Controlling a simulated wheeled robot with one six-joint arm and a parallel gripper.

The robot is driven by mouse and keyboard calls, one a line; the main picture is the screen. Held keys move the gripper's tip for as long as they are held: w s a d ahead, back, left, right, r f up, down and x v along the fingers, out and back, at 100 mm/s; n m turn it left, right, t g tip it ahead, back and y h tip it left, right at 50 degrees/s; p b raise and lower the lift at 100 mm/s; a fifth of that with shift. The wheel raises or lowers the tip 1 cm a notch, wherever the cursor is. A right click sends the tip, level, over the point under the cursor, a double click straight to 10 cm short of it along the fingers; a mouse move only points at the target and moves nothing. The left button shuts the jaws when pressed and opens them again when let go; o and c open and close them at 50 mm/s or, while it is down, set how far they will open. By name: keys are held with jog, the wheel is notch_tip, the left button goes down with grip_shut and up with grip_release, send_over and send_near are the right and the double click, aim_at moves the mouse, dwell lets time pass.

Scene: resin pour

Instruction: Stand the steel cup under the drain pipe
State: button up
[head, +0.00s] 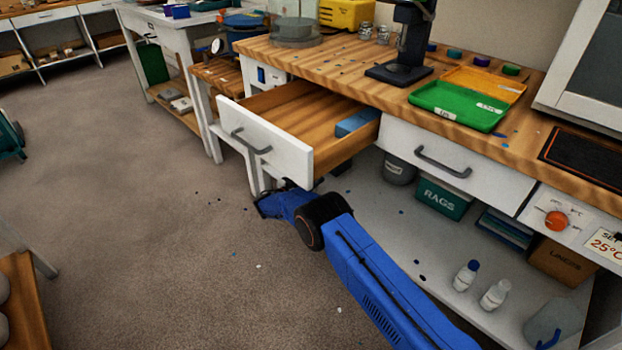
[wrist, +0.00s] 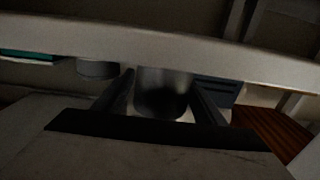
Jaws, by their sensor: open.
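In the wrist view, a dark grey metallic cylinder, which looks like the steel cup (wrist: 163,92), stands upright on a pale surface. My gripper (wrist: 162,82) is open, with one finger showing at each side of the cup. The picture is dark, and I cannot tell whether the fingers touch it. In the head view my blue arm reaches low to the open drawer, and my fingers and the cup are hidden there. I cannot make out a drain pipe in either view.
The open drawer (head: 285,152) juts out above my arm's end. The workbench (head: 345,62) carries a green tray (head: 455,106). On the lower shelf (head: 385,228) are a grey pot (head: 398,170), a rags box (head: 443,197) and two white bottles. The floor at left is mostly clear.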

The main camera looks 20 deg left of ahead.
jog(key=v, duration=1.2)
jog(key=shift+f, duration=0.1)
